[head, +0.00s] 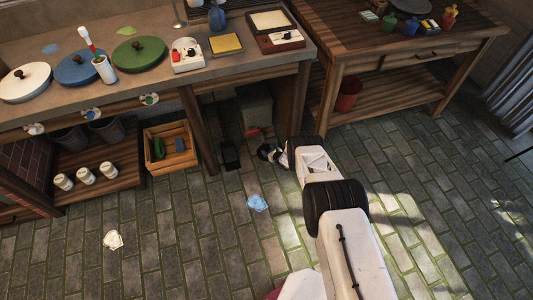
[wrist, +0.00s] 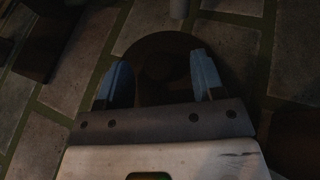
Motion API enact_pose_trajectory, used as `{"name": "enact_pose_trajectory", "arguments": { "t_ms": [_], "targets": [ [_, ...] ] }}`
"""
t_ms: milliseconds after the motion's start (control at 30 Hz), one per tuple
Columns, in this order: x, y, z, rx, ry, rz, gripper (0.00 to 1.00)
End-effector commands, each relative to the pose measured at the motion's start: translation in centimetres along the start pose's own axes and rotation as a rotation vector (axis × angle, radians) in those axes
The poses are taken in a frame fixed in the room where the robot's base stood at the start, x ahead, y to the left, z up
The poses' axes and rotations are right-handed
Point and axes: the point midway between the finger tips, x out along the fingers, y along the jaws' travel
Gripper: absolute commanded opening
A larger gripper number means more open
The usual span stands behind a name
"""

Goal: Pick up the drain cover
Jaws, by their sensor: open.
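A dark round disc, which looks like the drain cover (wrist: 150,43), lies on the floor bricks in the wrist view. A dim raised part shows near its middle. My gripper (wrist: 160,66) is open, with one blue finger on each side of the disc's middle. The fingers overlap the disc in the picture; I cannot tell whether they touch it. The near part of the disc is hidden behind the gripper body. In the head view my gripper end is low near the floor, beside the workbench, and I cannot clearly make out the disc there.
A dark rectangular patch (head: 230,155) is on the floor left of my gripper. A grey-green bin (head: 254,110) stands under the bench behind it. A wooden crate (head: 170,148) is further left. A blue splash (head: 257,203) marks the open brick floor in front.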

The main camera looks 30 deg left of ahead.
Motion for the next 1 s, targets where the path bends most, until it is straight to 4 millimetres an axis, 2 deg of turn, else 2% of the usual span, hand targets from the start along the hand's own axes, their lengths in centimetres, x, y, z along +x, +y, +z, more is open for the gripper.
{"name": "enact_pose_trajectory", "arguments": {
  "t_ms": [633,1000],
  "targets": [
    [0.16,0.05,-0.06,0.0,0.0,0.0,0.62],
    [0.16,0.06,-0.06,0.0,0.0,0.001,0.07]
  ]
}}
